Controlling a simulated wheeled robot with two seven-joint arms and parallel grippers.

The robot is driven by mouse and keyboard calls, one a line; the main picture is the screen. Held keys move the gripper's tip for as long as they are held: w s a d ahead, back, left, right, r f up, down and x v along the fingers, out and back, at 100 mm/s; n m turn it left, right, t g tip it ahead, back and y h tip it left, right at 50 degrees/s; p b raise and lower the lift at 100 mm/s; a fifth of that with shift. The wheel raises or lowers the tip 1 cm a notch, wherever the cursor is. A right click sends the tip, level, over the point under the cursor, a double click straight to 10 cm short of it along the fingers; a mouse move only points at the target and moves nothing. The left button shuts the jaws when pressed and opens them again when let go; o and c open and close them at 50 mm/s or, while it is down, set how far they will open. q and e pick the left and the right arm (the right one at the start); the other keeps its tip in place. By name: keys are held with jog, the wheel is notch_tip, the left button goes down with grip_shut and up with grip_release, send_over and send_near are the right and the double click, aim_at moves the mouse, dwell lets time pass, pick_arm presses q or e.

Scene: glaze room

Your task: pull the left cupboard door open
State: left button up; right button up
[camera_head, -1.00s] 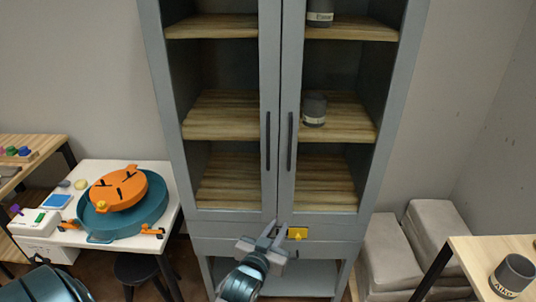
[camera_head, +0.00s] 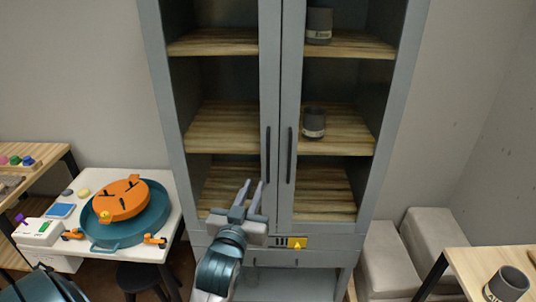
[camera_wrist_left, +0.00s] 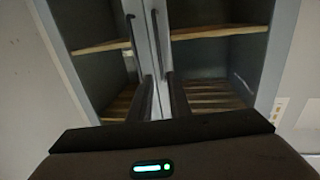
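The left cupboard door (camera_head: 269,90) is grey-framed with a glazed-looking panel and stands closed beside the right door (camera_head: 291,80). Its dark vertical bar handle (camera_head: 267,155) is near the middle seam; it also shows in the left wrist view (camera_wrist_left: 131,32). My left gripper (camera_head: 253,187) is in front of the lower part of the left door, below and slightly left of the handle's lower end. Its two fingers point up, apart, with nothing seen between them. In the left wrist view the fingers (camera_wrist_left: 160,82) point toward the doors. My right gripper is not in view.
The right door handle (camera_head: 289,155) is close beside the left one. Grey mugs (camera_head: 314,122) stand on the right-hand shelves. A yellow label (camera_head: 298,243) is below the doors. A white table (camera_head: 160,185) with a teal and orange device stands left; a wooden table (camera_head: 470,265) stands right.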

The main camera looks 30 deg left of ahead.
aim_at(268, 155)
pick_arm(q)
jog(key=p+x, duration=0.5)
jog(key=x, duration=1)
jog(key=shift+w+a, duration=0.15)
jog(key=shift+w, duration=0.05)
jog(key=shift+w+a+f, duration=0.1)
jog(key=shift+w+a, duration=0.1)
jog(key=shift+w, duration=0.35)
grip_shut()
